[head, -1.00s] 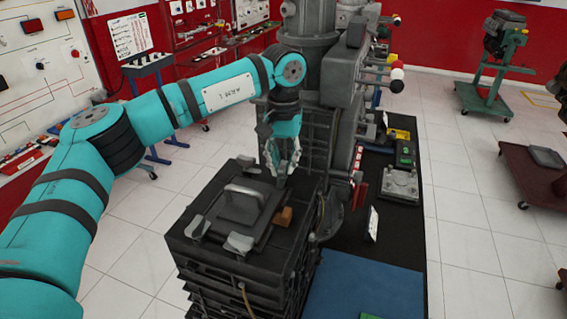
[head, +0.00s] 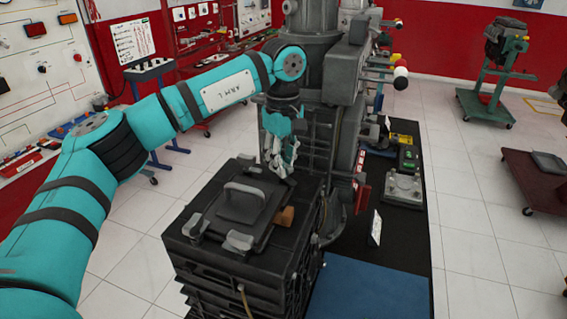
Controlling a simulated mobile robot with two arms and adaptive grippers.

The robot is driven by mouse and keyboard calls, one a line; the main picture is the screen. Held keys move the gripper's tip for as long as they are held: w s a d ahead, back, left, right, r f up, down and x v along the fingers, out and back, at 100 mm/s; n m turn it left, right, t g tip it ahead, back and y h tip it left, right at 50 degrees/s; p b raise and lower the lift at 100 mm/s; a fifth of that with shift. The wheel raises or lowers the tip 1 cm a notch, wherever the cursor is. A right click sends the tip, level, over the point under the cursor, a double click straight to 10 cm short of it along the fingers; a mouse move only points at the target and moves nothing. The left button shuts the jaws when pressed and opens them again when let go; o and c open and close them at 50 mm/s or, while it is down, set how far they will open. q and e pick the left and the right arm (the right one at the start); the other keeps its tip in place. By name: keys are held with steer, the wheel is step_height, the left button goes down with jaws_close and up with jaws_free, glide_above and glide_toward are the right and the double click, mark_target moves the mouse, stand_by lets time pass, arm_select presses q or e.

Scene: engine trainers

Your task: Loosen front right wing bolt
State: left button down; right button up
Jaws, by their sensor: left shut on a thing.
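A dark box-like unit (head: 208,253) stands in the foreground, with a dark lid (head: 232,208) and a grey handle on its top. Grey wing bolts sit at the lid's edges, one (head: 194,224) at the near left and one (head: 239,240) at the near right. My left gripper (head: 281,172) points down at the lid's far right corner. It is shut on a grey wing bolt there, which its fingers mostly hide. My right gripper is not in view.
An orange-brown block (head: 285,216) sits at the lid's right edge. A large grey machine (head: 343,75) stands close behind my left gripper. A blue mat (head: 370,290) lies to the right of the unit.

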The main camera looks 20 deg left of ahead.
arm_select(q)
steer(key=n+b, duration=0.1)
steer(key=n, duration=0.4)
steer(key=shift+r+n, duration=0.1)
steer(key=shift+n, duration=0.3)
stand_by(0.4)
steer(key=c, duration=1.3)
jaws_free()
steer(key=shift+s, duration=0.1)
step_height(320, 180, up, 12)
steer(key=shift+f, duration=0.1)
